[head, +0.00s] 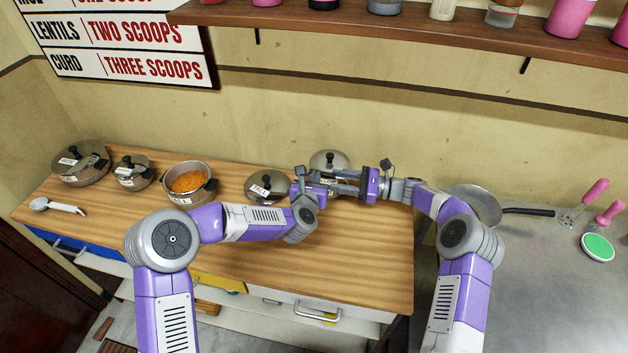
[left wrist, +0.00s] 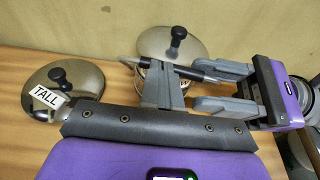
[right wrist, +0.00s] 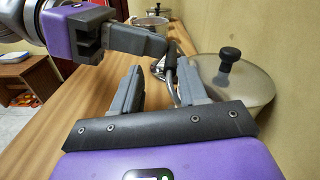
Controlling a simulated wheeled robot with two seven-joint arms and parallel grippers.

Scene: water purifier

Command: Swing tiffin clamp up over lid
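The tiffin is a round steel container under a shiny lid with a black knob (head: 330,156). Its lid (left wrist: 160,42) is behind my fingers in the left wrist view and at right in the right wrist view (right wrist: 240,80). Arms hide much of the tiffin in the head view.
An open pot of orange lentils (head: 188,183), two lidded pots and a white scoop (head: 58,206) are farther left. A pan (head: 478,205) is at right. The wooden counter's front is clear.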

